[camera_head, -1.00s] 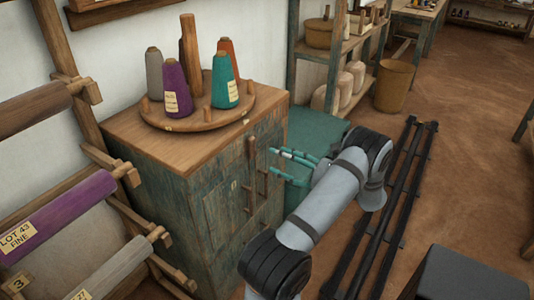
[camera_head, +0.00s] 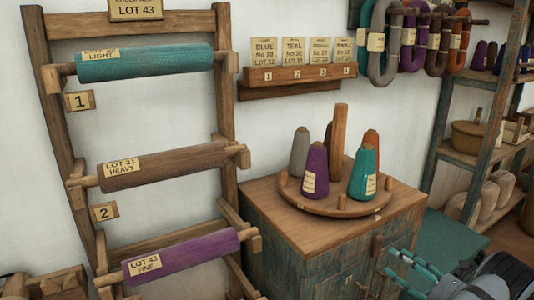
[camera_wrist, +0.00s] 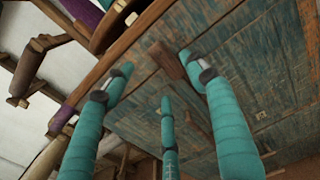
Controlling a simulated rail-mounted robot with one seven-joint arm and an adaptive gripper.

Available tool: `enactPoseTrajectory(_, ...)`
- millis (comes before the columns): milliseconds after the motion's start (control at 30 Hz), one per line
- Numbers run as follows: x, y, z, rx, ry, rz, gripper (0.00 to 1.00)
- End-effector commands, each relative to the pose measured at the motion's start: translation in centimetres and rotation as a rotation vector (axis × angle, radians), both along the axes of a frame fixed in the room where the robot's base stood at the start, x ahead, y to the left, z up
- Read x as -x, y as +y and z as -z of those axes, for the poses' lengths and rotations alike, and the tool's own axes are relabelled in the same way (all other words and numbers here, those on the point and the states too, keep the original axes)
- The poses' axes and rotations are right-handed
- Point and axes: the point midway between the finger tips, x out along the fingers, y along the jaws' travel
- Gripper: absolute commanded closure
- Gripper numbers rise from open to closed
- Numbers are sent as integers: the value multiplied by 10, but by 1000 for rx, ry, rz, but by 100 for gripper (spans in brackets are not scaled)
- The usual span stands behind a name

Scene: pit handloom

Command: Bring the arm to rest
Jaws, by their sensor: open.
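My gripper (camera_head: 388,260) shows at the lower right of the head view, with its teal fingers spread and nothing between them. It is in front of the blue-green wooden cabinet (camera_head: 335,279), close to a wooden door handle (camera_head: 376,247). I cannot tell whether a fingertip touches the handle. In the wrist view, the three fingers of my gripper (camera_wrist: 158,75) stand apart. They point toward the worn cabinet front (camera_wrist: 235,70) and the handle (camera_wrist: 172,64).
A round wooden stand (camera_head: 335,201) with several yarn cones sits on the cabinet top. A wooden rack (camera_head: 228,110) at left holds teal, brown and purple rolls. Hanks (camera_head: 411,35) hang on the wall. Shelving (camera_head: 470,155) stands at right.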

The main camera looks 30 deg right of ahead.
Motion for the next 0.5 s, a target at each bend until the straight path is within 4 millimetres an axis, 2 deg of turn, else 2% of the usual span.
enactPoseTrajectory(100, -27, 2, 0, 1, 0, -5, 44)
enactPoseTrajectory(333, -72, 3, 0, 0, 0, -3, 44)
enactPoseTrajectory(400, -70, 2, -6, -67, 2, 2, 44)
enactPoseTrajectory(500, -70, 3, -5, -152, 3, 1, 44)
